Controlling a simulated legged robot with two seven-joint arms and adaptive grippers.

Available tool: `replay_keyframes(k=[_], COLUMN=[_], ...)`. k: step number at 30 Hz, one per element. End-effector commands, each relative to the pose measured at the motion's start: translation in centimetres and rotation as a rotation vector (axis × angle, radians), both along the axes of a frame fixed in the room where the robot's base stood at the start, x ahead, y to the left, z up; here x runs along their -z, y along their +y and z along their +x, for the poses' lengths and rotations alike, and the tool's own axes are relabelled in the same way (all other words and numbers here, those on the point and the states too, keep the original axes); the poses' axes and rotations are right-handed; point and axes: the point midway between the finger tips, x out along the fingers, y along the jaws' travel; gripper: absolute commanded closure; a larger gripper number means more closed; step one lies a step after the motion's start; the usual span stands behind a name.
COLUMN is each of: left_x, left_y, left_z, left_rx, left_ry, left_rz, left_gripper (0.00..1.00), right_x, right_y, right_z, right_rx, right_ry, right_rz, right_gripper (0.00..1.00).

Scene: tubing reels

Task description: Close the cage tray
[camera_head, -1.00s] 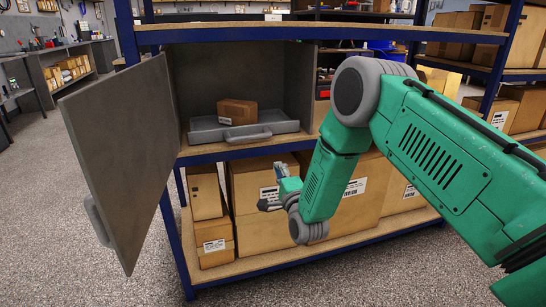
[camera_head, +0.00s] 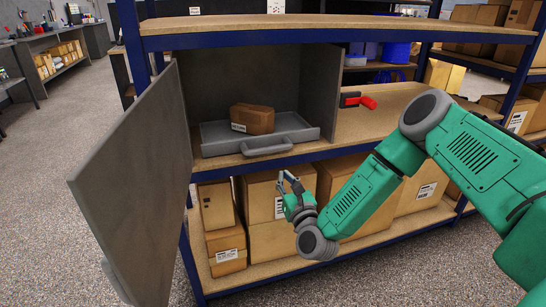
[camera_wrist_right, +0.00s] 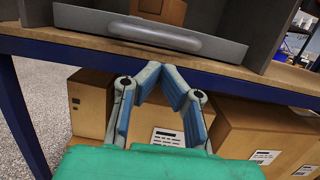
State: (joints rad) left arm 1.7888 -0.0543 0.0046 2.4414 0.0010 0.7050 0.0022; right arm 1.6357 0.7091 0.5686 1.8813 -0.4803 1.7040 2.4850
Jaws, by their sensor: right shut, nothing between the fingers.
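The grey cage tray (camera_head: 218,144) sticks out of the front of an open grey cabinet (camera_head: 240,78) on the shelf, and its front handle (camera_head: 267,146) hangs at the shelf edge. A small brown box (camera_head: 252,119) stands in the tray. The cabinet's grey door (camera_head: 135,175) stands swung open to the left. My right gripper (camera_head: 287,180) is below and in front of the tray handle, apart from it, shut and empty. In the right wrist view the gripper (camera_wrist_right: 161,72) sits just under the shelf edge, with the tray handle (camera_wrist_right: 153,35) above it. My left gripper is not in view.
The shelf unit's blue front beam (camera_head: 330,153) and wooden board run just above my right gripper. Cardboard boxes (camera_head: 262,193) fill the lower shelf behind it. A red and black tool (camera_head: 358,100) lies on the shelf right of the cabinet.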

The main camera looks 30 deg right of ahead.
Motion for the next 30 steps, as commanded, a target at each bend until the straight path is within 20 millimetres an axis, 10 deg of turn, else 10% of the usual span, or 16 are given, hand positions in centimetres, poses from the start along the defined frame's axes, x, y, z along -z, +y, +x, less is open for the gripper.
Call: replay_keyframes(k=[12, 30], left_x=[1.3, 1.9], left_y=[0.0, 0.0], left_z=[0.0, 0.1], left_rx=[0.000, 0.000], left_ry=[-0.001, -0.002], left_rz=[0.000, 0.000], left_gripper=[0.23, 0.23], right_x=[-1.4, -1.5], right_y=[-1.8, -2.2], right_z=[7.4, 9.0], right_rx=[0.002, 0.001], right_ry=[-0.001, -0.001], right_rz=[-0.003, -0.002], right_gripper=[1.00, 1.00])
